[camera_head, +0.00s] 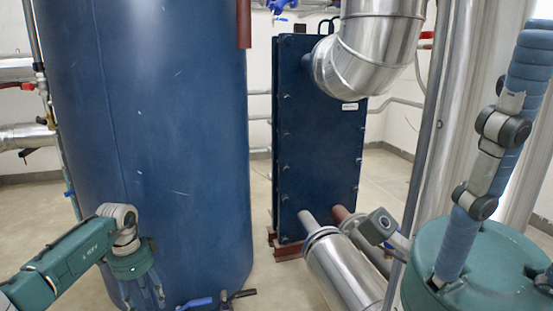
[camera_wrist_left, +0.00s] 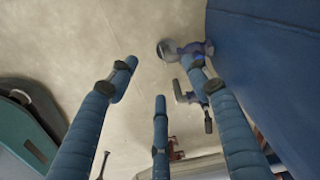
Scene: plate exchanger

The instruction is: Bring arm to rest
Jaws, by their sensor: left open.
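My left gripper (camera_head: 142,292) hangs low at the left in the head view, in front of the large blue tank (camera_head: 165,130). Its fingers point down and are partly cut off by the frame's lower edge. In the left wrist view the blue fingers of this gripper (camera_wrist_left: 160,72) are spread apart with nothing between them. Bare floor shows past them. My right gripper (camera_head: 485,190) stands large and close at the right in the head view, one long blue finger pointing up. Its other fingers are mostly out of view, so I cannot tell its opening.
A dark blue plate exchanger (camera_head: 325,150) stands behind, with a silver elbow pipe (camera_head: 375,45) above and an insulated pipe (camera_head: 342,268) below. Valves with blue handles (camera_head: 195,303) sit by the tank's foot. The tank wall (camera_wrist_left: 270,50) lies close right in the wrist view.

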